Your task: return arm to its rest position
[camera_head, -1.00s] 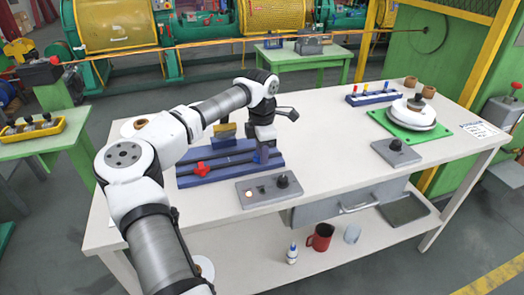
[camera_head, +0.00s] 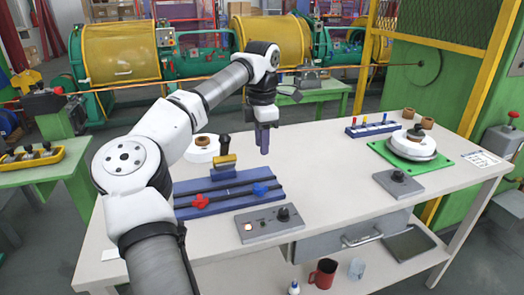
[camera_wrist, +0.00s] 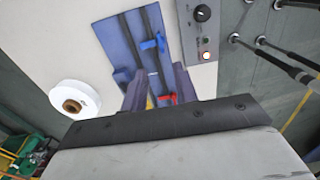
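My arm stretches over the white workbench (camera_head: 330,190). My gripper (camera_head: 263,143) hangs in the air, fingers down, above and behind the right part of a blue railed fixture (camera_head: 228,197). In the wrist view, a gap shows between the two fingers of my gripper (camera_wrist: 160,88), with nothing held in it. The fixture carries a red knob (camera_head: 200,202), a blue knob (camera_head: 261,189) and a brass-coloured block (camera_head: 225,161). The blue knob (camera_wrist: 152,44) also shows in the wrist view, clear of the fingers.
A grey control box (camera_head: 269,223) stands in front of the fixture. A white spool (camera_head: 202,150) stands behind it. At the right are another control box (camera_head: 399,183), a green plate (camera_head: 378,149) with a white spool, and a blue rack (camera_head: 374,130). The bench middle is clear.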

